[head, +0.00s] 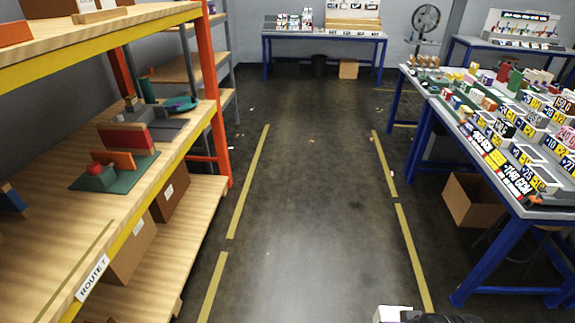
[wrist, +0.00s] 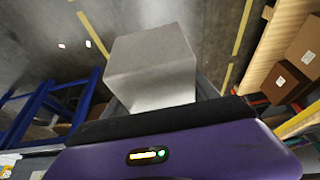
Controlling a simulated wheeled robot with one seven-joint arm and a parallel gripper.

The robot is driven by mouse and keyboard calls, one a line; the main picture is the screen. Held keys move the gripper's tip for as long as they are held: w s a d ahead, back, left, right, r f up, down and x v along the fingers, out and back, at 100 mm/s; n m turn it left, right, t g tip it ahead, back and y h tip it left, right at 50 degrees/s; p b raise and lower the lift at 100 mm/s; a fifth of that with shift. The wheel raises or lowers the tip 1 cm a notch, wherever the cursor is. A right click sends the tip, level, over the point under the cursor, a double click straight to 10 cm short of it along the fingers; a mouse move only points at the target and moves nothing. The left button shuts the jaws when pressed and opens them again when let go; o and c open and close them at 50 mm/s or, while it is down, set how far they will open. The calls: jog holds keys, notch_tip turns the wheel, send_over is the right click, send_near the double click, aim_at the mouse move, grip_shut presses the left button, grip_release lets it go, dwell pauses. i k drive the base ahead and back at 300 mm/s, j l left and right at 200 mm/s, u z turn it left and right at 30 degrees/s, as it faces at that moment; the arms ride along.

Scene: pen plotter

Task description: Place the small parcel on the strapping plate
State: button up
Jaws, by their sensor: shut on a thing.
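My gripper (head: 438,318) shows only as a dark part at the bottom edge of the head view. It is shut on a plain pale box, the small parcel (wrist: 150,62), which stands out beyond the purple gripper body in the wrist view. A white piece of the parcel (head: 391,314) also shows at the bottom of the head view. A flat green plate (head: 82,184) lies on the left shelf, with a grey-and-red piece and upright orange and red panels on or by it. I cannot tell whether it is the strapping plate.
The left shelf rack (head: 60,225) has an orange upright (head: 217,130) and cardboard boxes (head: 130,250) below. A crowded blue-legged table (head: 540,212) stands at right, with an open carton (head: 472,200) underneath. The floor (head: 315,200) between yellow lines is clear. Another table (head: 325,34) stands at the back.

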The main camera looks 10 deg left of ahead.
aim_at(163, 128)
jog(key=i+l, duration=0.1)
jog(key=i, duration=4.6)
jog(key=i+u, duration=0.25)
jog(key=i, duration=1.2)
jog(key=i+z, duration=0.3)
jog(key=i, duration=0.3)
jog(key=i+z, duration=0.1)
jog(key=z, duration=0.35)
jog(key=i+j+z, duration=0.1)
jog(key=z, duration=0.4)
jog(key=j+z, duration=0.2)
jog(key=z, duration=0.7)
jog(key=j+z, duration=0.15)
jog(key=z, duration=0.3)
jog(key=j+z, duration=0.1)
jog(key=z, duration=0.75)
jog(key=j+z, duration=0.15)
jog(key=z, duration=0.3)
jog(key=k+z, duration=0.1)
jog(key=z, duration=0.8)
jog(key=k+j+z, duration=0.1)
jog(key=z, duration=0.3)
